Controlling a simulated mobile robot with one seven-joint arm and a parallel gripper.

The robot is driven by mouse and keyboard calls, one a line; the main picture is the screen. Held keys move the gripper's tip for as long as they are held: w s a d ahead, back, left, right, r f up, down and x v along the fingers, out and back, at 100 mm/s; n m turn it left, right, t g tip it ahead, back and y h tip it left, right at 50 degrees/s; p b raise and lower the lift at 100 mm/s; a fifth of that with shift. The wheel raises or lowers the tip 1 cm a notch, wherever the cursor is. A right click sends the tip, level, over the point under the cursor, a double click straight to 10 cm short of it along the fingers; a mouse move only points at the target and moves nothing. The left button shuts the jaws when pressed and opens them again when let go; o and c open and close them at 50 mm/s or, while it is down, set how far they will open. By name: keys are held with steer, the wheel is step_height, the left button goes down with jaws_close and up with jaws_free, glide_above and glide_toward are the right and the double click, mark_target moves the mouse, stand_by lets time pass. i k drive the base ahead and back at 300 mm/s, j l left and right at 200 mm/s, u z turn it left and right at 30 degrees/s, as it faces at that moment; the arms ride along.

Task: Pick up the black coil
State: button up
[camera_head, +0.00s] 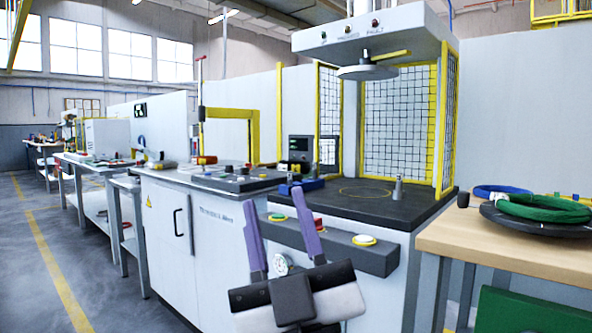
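The black coil (532,229) lies flat on the wooden-topped table (500,253) at the right. A green coil (540,207) rests on top of it and hides much of it. A blue coil (497,190) lies just behind them. My gripper (274,197) is at the lower middle, in front of the machine, with its two purple fingers pointing up and spread apart. Nothing shows between the fingers. It is well to the left of the black coil and apart from it.
A wrapping machine (361,208) with a dark top and yellow mesh guards stands left of the table. A small black cylinder (463,200) stands at the table's left edge. A green panel (520,312) is below the tabletop. The table's front strip is bare.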

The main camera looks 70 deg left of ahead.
mark_target(303, 168)
steer(key=l+u, duration=0.1)
steer(key=u, duration=0.4)
steer(key=l+u, duration=0.15)
steer(key=u, duration=0.3)
steer(key=i+j+u, duration=0.1)
steer(key=u, duration=0.35)
steer(key=i+u, duration=0.1)
steer(key=u, duration=0.3)
steer(key=i+u, duration=0.1)
steer(key=u, duration=0.35)
steer(key=i+u, duration=0.1)
steer(key=i, duration=0.15)
